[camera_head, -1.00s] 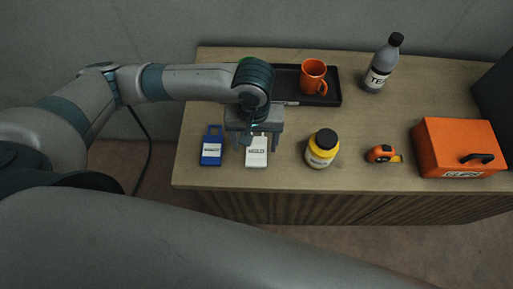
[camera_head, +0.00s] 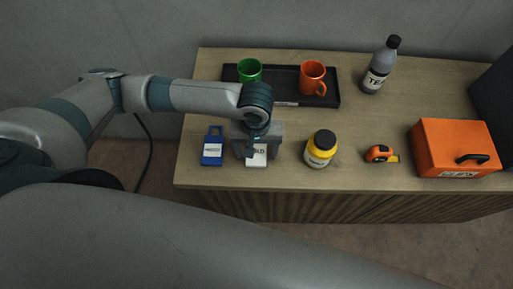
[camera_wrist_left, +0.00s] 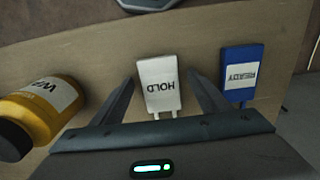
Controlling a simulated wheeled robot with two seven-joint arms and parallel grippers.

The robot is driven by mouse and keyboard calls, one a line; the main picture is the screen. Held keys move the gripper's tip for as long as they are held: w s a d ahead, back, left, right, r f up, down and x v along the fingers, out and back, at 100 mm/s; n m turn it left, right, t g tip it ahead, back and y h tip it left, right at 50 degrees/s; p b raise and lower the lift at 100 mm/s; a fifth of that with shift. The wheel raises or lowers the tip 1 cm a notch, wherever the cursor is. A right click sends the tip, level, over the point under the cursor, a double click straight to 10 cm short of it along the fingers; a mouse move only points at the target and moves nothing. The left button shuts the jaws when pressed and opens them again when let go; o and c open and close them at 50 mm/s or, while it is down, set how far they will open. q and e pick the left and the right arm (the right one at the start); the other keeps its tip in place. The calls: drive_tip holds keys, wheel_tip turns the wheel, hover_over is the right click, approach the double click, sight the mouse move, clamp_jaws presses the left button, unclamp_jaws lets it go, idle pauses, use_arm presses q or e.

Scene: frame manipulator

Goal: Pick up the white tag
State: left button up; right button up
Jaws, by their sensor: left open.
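The white tag (camera_head: 256,161) lies flat on the wooden cabinet top near its front edge. In the left wrist view the white tag (camera_wrist_left: 159,84) shows the word HOLD, upside down. My left gripper (camera_head: 256,156) is over the tag and partly hides it in the head view. In the left wrist view the left gripper (camera_wrist_left: 161,84) is open, with one finger on each side of the tag and gaps visible. Whether the fingertips are at the tag's height is hard to tell. My right gripper is not in view.
A blue tag (camera_head: 212,147) lies just left of the white one. A yellow jar (camera_head: 321,149) stands to the right, then a tape measure (camera_head: 381,154) and an orange toolbox (camera_head: 455,149). Behind are a black tray (camera_head: 286,88) with green and orange mugs, and a bottle (camera_head: 381,66).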

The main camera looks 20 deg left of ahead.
sight(256, 154)
use_arm(q)
drive_tip(key=shift+c, duration=0.6)
drive_tip(key=c, duration=1)
wheel_tip(256, 154, up, 10)
drive_tip(key=b, duration=0.1)
drive_tip(key=shift+b, duration=0.4)
